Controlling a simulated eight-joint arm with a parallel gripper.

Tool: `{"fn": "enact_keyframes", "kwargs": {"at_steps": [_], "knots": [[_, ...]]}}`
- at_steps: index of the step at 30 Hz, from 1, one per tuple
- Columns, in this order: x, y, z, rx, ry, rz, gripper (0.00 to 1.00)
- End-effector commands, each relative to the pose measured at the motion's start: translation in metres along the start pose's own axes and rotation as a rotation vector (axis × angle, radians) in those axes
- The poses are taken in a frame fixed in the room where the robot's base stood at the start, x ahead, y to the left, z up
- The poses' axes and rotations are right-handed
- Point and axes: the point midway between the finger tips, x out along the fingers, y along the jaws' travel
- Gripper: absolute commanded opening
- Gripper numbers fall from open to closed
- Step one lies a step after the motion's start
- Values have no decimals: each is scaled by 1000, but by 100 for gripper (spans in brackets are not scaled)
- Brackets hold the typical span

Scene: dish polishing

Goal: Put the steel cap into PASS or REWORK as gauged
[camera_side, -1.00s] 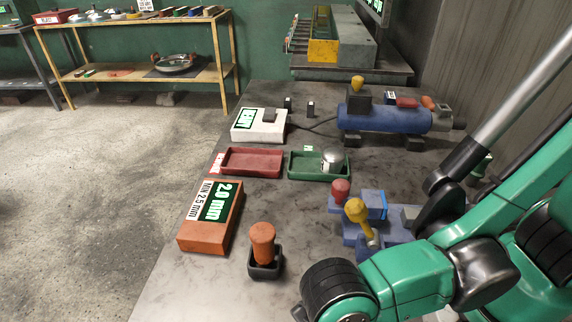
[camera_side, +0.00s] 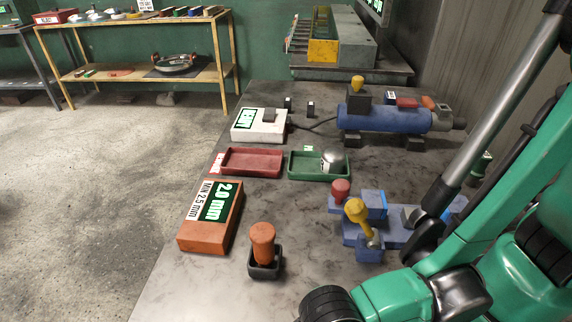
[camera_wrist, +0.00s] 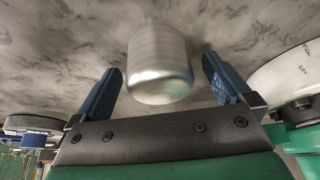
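A steel cap (camera_side: 333,159) with a rounded top sits in the right part of the green tray (camera_side: 306,178). The red tray (camera_side: 252,162) to its left is empty. An orange gauge box (camera_side: 209,215) reads 2.0 mm beside MIN 2.5 mm. My gripper (camera_wrist: 164,82) is open in the wrist view, its blue fingers wide apart. A blurred silver cylinder (camera_wrist: 160,65) shows between the fingers with gaps on both sides. I cannot tell whether it is the same cap. My fingertips are not visible in the side view.
A blue fixture (camera_side: 385,232) with red and yellow knobs stands by my arm. An orange-handled tool (camera_side: 263,243) stands in a black holder in front. A white box (camera_side: 259,125) and blue motor (camera_side: 385,117) stand behind the trays. The table's left front is clear.

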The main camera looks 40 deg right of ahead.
Motion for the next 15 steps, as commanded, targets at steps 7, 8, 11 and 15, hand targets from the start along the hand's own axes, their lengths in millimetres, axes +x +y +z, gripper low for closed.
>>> {"fn": "enact_keyframes", "kwargs": {"at_steps": [7, 8, 11, 15], "knots": [[-3, 0, 0, 1, 0, 0, 98], [-5, 0, 0, 1, 0, 0, 98], [-13, 0, 0, 1, 0, 1, 98], [-31, -1, 0, 2, 0, 1, 98]]}}
